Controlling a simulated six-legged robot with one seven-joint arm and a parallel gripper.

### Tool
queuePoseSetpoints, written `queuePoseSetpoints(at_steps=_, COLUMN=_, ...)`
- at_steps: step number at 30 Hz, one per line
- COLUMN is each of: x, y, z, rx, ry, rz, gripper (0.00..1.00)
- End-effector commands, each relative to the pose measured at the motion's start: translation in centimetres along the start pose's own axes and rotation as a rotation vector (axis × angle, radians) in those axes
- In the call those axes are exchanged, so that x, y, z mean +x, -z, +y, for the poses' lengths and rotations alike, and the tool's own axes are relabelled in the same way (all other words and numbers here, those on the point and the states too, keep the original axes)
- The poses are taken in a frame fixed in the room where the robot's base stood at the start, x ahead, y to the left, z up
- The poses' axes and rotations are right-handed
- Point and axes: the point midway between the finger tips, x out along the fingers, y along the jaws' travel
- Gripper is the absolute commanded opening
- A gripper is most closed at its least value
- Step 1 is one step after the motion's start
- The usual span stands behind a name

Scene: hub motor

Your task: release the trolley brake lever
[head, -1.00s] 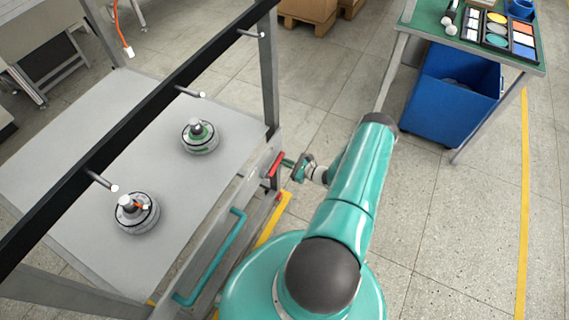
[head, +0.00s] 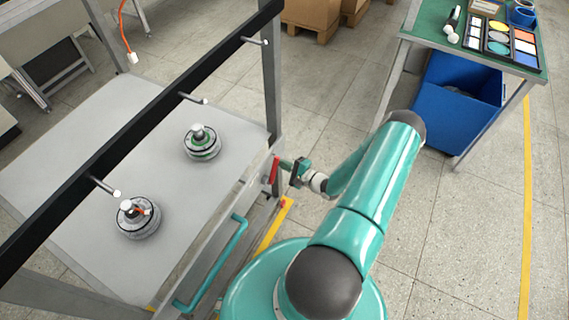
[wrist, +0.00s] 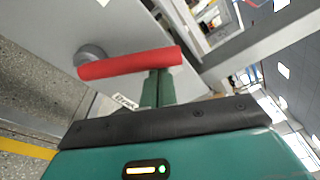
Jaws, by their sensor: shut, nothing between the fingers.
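The red brake lever (head: 274,171) is at the right end of the trolley (head: 95,130), low on its near side. In the wrist view the red lever (wrist: 130,63) runs across the upper middle from a round grey pivot (wrist: 90,56). My gripper (head: 284,164) is just right of the lever in the head view. In the wrist view its green fingers (wrist: 158,82) are closed together, with their tips at the lever's free end and partly hidden behind it. Nothing is held. I cannot tell if the tips touch the lever.
Two hub motors (head: 203,142) (head: 138,218) sit on the trolley's grey top, under a black rail (head: 150,115) with pegs. A teal handle (head: 215,270) runs along the near side. A green-topped table (head: 475,45) and a blue bin (head: 455,105) stand right.

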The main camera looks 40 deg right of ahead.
Motion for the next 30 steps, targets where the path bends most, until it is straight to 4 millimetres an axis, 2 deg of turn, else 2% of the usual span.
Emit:
queuePoseSetpoints(at_steps=14, x=-0.5, y=-3.5, z=-0.1, rx=-0.379, ry=0.054, rz=-0.001, gripper=0.0)
queuePoseSetpoints(at_steps=30, x=-0.6, y=-4.6, z=0.1, rx=-0.373, ry=0.053, rz=-0.001, gripper=0.0)
